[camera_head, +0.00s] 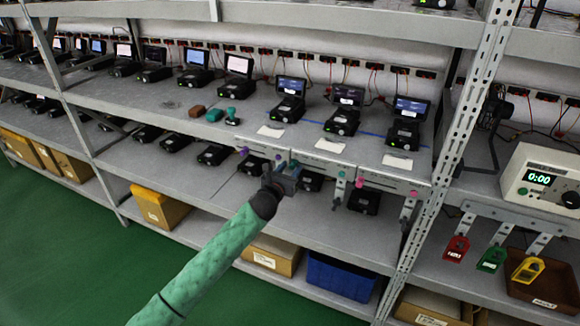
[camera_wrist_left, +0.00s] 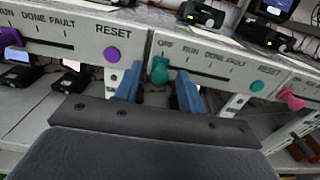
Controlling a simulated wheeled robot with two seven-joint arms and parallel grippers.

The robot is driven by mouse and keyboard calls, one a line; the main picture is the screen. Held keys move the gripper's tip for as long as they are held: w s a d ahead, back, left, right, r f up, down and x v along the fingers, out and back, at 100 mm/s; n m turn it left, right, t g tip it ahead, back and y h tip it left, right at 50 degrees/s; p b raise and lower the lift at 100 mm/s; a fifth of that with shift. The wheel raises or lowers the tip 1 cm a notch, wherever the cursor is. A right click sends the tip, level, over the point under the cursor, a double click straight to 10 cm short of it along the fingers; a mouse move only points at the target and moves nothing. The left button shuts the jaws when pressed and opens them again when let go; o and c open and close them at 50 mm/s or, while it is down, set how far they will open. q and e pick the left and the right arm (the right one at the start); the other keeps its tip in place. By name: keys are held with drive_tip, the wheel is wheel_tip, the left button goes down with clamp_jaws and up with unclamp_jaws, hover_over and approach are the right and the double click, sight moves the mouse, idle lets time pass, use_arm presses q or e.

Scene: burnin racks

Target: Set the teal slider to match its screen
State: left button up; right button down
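The teal slider knob (camera_wrist_left: 159,70) sits at the left end of its slot, under the first label, on the middle grey panel (camera_wrist_left: 215,60). The labels RUN, DONE and FAULT run to its right. My left gripper (camera_wrist_left: 157,90) is open, its blue fingers on either side of the knob with gaps showing; contact cannot be told. In the head view my left gripper (camera_head: 284,180) is at the shelf's front edge and largely hides the slider. The screen (camera_head: 348,95) above the middle panel is lit, its text too small to read. My right gripper is out of view.
A teal round button (camera_wrist_left: 257,85) is at the panel's right end. A purple button (camera_wrist_left: 112,54) on the left panel and a pink knob (camera_wrist_left: 291,99) on the right panel are close by. A steel upright (camera_head: 450,150) stands to the right.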

sight(305, 164)
use_arm(q)
drive_tip(key=shift+w, duration=0.2)
clamp_jaws()
drive_tip(key=shift+s+d, duration=0.3)
drive_tip(key=shift+d, duration=0.5)
drive_tip(key=shift+s+d, duration=0.25)
drive_tip(key=shift+d, duration=0.7)
unclamp_jaws()
